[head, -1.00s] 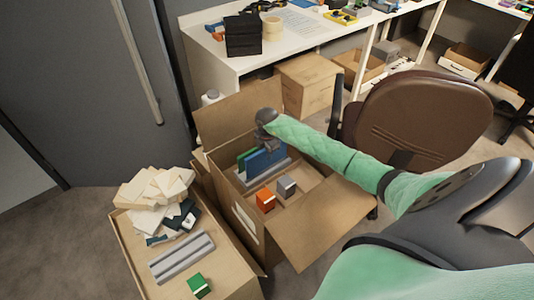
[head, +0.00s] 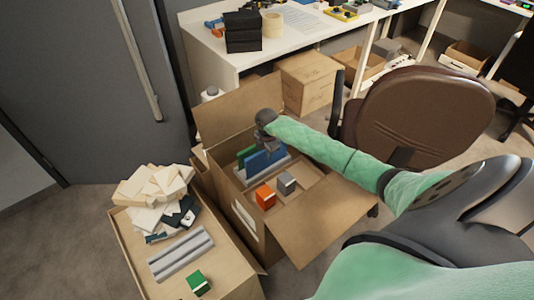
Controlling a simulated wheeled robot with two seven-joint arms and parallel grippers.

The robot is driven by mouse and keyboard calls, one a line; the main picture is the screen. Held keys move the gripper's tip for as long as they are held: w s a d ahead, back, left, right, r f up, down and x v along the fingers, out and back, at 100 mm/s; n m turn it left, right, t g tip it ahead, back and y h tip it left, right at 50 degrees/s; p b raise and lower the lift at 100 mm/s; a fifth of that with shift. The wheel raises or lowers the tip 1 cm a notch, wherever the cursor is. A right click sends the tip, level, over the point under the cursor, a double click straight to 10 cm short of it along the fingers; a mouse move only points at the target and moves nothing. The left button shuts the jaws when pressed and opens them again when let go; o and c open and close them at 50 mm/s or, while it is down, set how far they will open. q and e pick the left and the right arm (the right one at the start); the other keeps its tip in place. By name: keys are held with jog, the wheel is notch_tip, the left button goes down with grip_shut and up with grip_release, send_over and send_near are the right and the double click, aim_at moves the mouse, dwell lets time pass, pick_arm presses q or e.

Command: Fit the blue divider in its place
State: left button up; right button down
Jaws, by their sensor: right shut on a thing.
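The blue divider (head: 264,160) stands upright inside the open carton (head: 240,205), over a grey slotted base (head: 268,174). My right gripper (head: 266,145) is at the divider's top edge and shut on it. Whether the divider's lower edge sits in a slot cannot be told at this size. A green divider (head: 246,154) stands just behind and left of the blue one. My left gripper is not in view.
An orange box (head: 265,196) and a grey box (head: 286,183) lie in the carton's front part. Beside it, another carton (head: 130,245) bears a grey slotted piece (head: 180,254), a green box (head: 199,284) and white packing pieces (head: 150,190). A brown chair (head: 425,115) stands at right.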

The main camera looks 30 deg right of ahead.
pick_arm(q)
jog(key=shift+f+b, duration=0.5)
pick_arm(e)
jog(key=shift+f, duration=1.05)
jog(key=c, duration=1.3)
grip_release()
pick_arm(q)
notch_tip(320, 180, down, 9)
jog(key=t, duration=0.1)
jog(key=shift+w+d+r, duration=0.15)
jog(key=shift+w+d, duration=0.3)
pick_arm(e)
notch_tip(320, 180, up, 8)
jog(key=shift+f, duration=0.1)
